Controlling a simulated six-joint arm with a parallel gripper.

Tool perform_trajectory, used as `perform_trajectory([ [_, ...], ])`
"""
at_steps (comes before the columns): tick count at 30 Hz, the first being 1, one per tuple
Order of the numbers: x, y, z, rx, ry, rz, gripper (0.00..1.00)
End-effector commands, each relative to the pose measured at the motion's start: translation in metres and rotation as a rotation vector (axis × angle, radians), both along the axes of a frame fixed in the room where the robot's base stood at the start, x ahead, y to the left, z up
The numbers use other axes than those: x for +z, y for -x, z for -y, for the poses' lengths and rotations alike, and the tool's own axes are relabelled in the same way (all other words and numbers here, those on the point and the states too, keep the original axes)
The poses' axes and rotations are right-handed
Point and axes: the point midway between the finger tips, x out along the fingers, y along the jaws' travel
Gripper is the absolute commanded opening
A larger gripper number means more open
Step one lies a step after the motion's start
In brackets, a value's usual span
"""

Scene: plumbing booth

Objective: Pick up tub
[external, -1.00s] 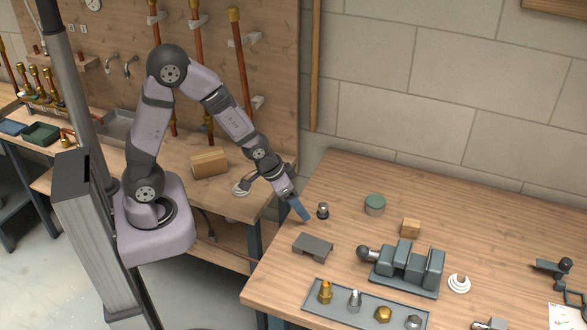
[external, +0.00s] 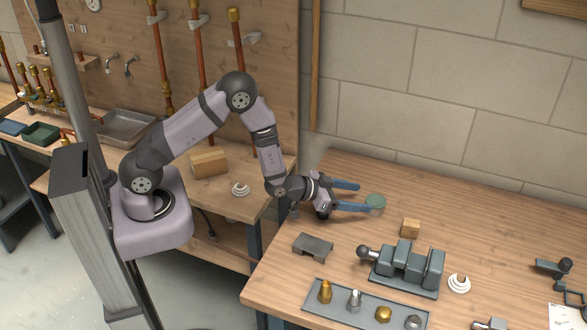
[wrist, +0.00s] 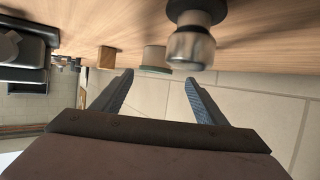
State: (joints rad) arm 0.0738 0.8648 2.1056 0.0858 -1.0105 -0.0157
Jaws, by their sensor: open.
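The tub (external: 375,203) is a small round container with a green lid, upright on the right-hand workbench. It also shows in the wrist view (wrist: 154,57), upside down, between and beyond my fingertips. My gripper (external: 364,197) has two blue fingers spread apart, low over the bench and pointing right at the tub. In the external view the nearer fingertip overlaps the tub's left edge; I cannot tell if it touches. In the wrist view my gripper (wrist: 159,78) is open with nothing between its fingers.
A wooden block (external: 410,228), a grey vise-like fixture (external: 405,268), a grey bracket (external: 313,247) and a tray of fittings (external: 340,315) are nearer the front. The bench behind the tub is clear.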

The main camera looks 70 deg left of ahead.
Motion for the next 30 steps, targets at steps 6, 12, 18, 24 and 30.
perform_trajectory([
  [6,-0.005,-0.013,0.003,0.000,0.000,-0.003,0.67],
  [12,-0.007,-0.017,0.003,0.000,0.000,-0.002,0.67],
  [18,-0.009,-0.025,0.007,0.000,0.000,-0.003,0.67],
  [24,-0.016,-0.042,0.015,-0.001,0.000,-0.004,0.67],
  [30,-0.024,-0.058,0.017,0.000,0.000,-0.003,0.67],
])
